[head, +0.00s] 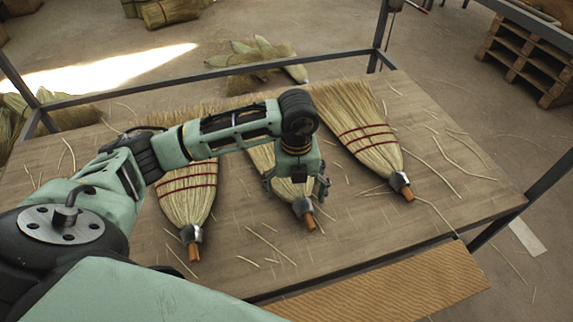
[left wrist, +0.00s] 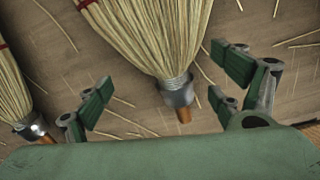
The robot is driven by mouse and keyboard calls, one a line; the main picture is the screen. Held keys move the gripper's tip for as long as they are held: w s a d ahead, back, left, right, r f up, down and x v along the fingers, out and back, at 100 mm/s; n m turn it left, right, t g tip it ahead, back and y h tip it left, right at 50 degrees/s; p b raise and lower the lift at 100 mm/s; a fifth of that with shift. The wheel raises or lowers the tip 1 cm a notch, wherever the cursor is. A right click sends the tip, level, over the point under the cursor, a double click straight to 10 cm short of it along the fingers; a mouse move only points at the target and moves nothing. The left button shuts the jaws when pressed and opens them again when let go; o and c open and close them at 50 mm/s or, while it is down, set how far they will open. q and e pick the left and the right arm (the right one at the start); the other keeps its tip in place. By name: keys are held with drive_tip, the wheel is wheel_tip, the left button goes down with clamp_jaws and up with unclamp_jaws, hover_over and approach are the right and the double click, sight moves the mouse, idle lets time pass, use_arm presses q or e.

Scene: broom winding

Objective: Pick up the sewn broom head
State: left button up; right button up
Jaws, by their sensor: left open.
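Three broom heads lie on the wooden table, each with straw bristles, a metal collar and a short orange-brown stub. The left one (head: 187,203) and the right one (head: 362,128) show red stitching bands. The middle one (head: 262,158) is mostly hidden under my left arm, so its stitching cannot be seen. My left gripper (head: 297,194) is open above the middle head's collar. In the left wrist view, the open fingers (left wrist: 165,95) stand on either side of the middle head (left wrist: 155,40), apart from it. Another head (left wrist: 10,85) shows at the left edge. My right gripper is not in view.
The table (head: 450,200) has loose straws scattered over it and a dark metal frame around it. A wooden board (head: 390,290) lies along the front edge. Straw bundles (head: 265,60) lie behind the table, and wooden pallets (head: 530,60) stand at the back right.

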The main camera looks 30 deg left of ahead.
sight(296, 195)
use_arm(q)
drive_tip(key=shift+d+f, duration=0.1)
drive_tip(key=shift+f, duration=1.4)
drive_tip(key=shift+c, duration=0.5)
drive_tip(key=c, duration=1.7)
